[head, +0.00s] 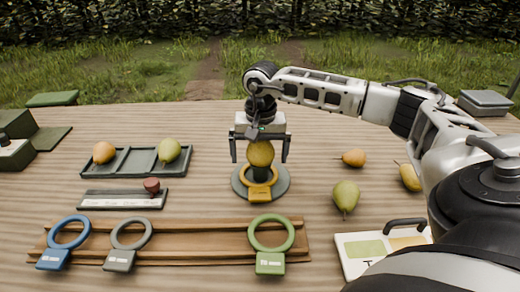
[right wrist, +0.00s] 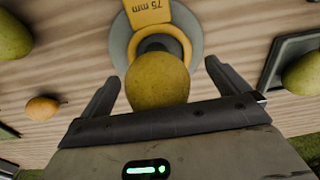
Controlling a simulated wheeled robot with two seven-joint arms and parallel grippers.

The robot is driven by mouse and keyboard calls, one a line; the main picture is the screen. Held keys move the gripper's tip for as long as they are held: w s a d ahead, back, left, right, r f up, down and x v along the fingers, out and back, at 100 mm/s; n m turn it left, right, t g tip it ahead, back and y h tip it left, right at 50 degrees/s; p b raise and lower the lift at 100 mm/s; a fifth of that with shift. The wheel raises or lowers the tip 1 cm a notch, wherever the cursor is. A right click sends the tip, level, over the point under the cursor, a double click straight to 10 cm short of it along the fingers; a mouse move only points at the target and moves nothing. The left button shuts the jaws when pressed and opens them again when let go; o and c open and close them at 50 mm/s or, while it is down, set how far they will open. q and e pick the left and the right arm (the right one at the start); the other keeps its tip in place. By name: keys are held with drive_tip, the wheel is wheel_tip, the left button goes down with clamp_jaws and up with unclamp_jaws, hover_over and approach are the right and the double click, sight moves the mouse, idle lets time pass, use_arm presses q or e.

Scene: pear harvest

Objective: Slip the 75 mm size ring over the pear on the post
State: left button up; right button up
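The pear (head: 260,153) is yellow-green and sits upright on the post, which rises from a round grey base (head: 240,182). The yellow 75 mm ring (head: 259,194) is low at the base, below the pear. In the right wrist view the ring (right wrist: 149,14) appears to encircle the dark post under the pear (right wrist: 157,80), its tag reading 75 mm. My right gripper (head: 260,158) points down over the pear, open, one finger on each side with gaps. It also shows in the right wrist view (right wrist: 160,85). My left gripper is not in view.
A wooden rack (head: 190,228) holds blue (head: 53,258), grey (head: 119,260) and green (head: 270,262) rings in front. A divided tray (head: 135,162) with two fruits stands left. Loose pears (head: 345,196) lie right, near a white board (head: 352,250). Table around the base is clear.

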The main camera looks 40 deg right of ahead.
drive_tip(key=shift+s+a+f, duration=0.1)
drive_tip(key=shift+s+f, duration=0.2)
drive_tip(key=shift+f, duration=0.2)
wheel_tip(320, 180, up, 17)
drive_tip(key=shift+p, duration=0.3)
drive_tip(key=shift+s+f, duration=0.1)
